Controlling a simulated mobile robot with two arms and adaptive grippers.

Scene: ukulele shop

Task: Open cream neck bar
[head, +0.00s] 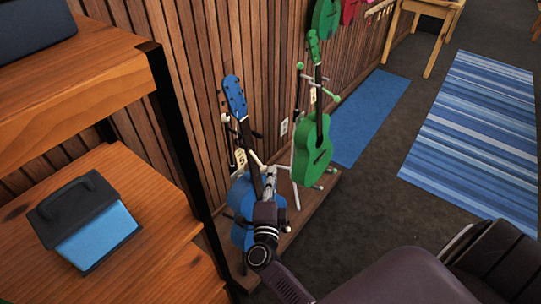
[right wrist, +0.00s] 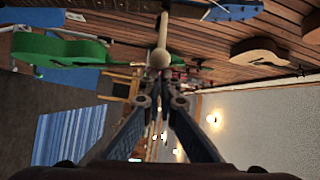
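The blue ukulele (head: 235,95) hangs upright on a stand against the slatted wall. The cream neck bar has a small ball end (head: 225,117) left of its neck in the head view. In the right wrist view, a cream ball (right wrist: 160,58) on a short bar lies just at the tips of my right gripper (right wrist: 160,82). In the head view that gripper (head: 265,185) is in front of the blue ukulele and hides part of its body. Its fingers are close together; I cannot tell whether they touch or grip the bar. My left gripper is not in view.
A green ukulele (head: 312,150) hangs on a stand to the right, with green ball ends. A wooden shelf (head: 150,230) with a dark and blue case (head: 95,225) stands at left. Blue mats (head: 375,110) and a striped rug (head: 475,125) lie on the open floor.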

